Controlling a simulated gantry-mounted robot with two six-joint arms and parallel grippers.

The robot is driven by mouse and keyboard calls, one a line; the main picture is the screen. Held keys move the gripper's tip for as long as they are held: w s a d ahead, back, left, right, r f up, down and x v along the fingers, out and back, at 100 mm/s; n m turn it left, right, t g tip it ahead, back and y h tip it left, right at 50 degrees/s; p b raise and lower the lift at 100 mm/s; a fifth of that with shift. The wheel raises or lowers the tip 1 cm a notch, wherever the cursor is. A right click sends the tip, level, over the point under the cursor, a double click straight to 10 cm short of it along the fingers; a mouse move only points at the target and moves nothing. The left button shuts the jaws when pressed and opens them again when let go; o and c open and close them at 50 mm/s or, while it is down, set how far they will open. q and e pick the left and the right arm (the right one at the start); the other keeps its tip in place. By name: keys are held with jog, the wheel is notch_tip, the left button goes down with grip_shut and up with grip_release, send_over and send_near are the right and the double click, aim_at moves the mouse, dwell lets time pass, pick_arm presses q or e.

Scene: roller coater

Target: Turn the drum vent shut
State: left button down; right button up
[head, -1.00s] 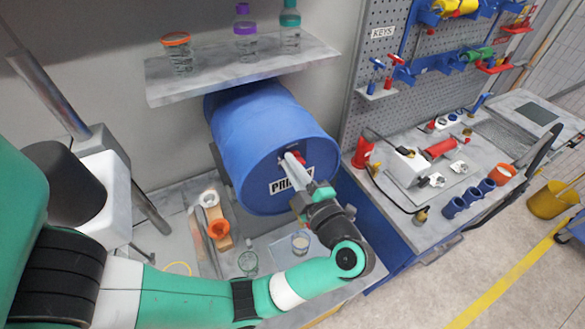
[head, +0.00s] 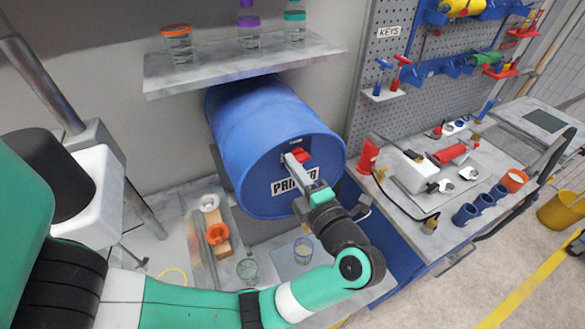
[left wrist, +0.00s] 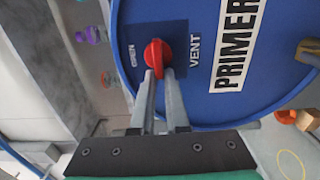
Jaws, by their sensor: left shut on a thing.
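The blue drum (head: 262,135) lies on its side with its round face toward me. It bears a white PRIMER label (head: 283,187). The red vent knob (head: 301,156) sits on the upper part of that face, and it also shows in the left wrist view (left wrist: 154,56), on a dark plate marked VENT. My left gripper (head: 294,161) reaches the knob, and in the left wrist view its two fingers (left wrist: 159,80) are shut on the knob's sides. The fingers cover part of the knob. My right gripper is not in view.
A shelf (head: 240,70) with several capped jars hangs above the drum. A glass (head: 303,250) and an orange funnel (head: 217,234) stand below it. A bench (head: 410,195) with a red bottle (head: 367,157) and blue cups lies to the right.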

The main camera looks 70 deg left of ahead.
pick_arm(q)
jog(key=shift+w+f, duration=0.15)
jog(key=shift+w, duration=0.05)
jog(key=c, duration=1)
grip_release()
jog(key=shift+o, duration=0.4)
jog(key=shift+w, duration=0.2)
jog(key=shift+s, duration=0.1)
jog(key=w+d+b, duration=0.1)
jog(key=d, duration=1)
jog(key=shift+w+d+b, duration=0.25)
jog(key=shift+d+b, duration=0.05)
jog(key=shift+b, duration=0.1)
